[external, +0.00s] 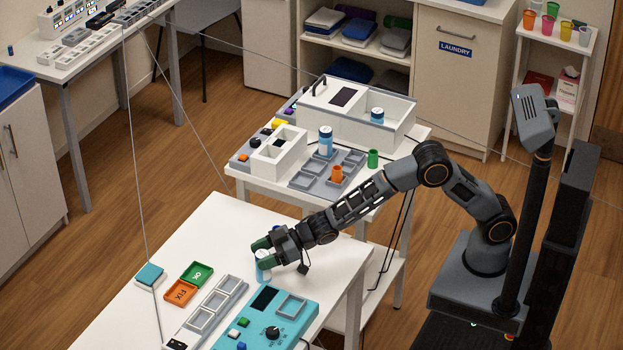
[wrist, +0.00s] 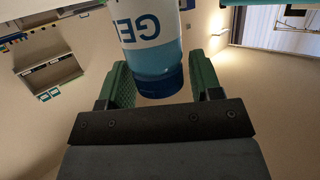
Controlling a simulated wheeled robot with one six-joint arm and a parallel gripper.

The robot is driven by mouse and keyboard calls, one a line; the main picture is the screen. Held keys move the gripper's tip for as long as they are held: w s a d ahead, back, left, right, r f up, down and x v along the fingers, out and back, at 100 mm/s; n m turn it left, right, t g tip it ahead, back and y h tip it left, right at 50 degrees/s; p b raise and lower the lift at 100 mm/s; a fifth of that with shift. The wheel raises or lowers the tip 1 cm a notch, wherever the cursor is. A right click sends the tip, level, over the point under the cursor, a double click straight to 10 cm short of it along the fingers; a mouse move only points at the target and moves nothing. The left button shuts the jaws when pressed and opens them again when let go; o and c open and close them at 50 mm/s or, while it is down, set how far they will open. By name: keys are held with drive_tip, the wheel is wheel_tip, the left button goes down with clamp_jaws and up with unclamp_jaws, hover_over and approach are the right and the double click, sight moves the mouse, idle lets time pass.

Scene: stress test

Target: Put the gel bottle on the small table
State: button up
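My gripper (external: 263,248) is low over the front left part of the scene, at the near white table (external: 222,225). Its green fingers are on either side of the gel bottle (external: 263,271), which has white and light blue parts. I cannot tell whether the bottle touches the tabletop. A second, smaller-looking white table (external: 242,180) stands behind it, crowded with trays and containers.
A teal device (external: 252,325), grey trays (external: 216,304), green OK tile (external: 197,272) and orange FIX tile (external: 180,292) lie near my gripper. Thin cables cross the scene.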

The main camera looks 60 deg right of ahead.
drive_tip(key=c, duration=0.8)
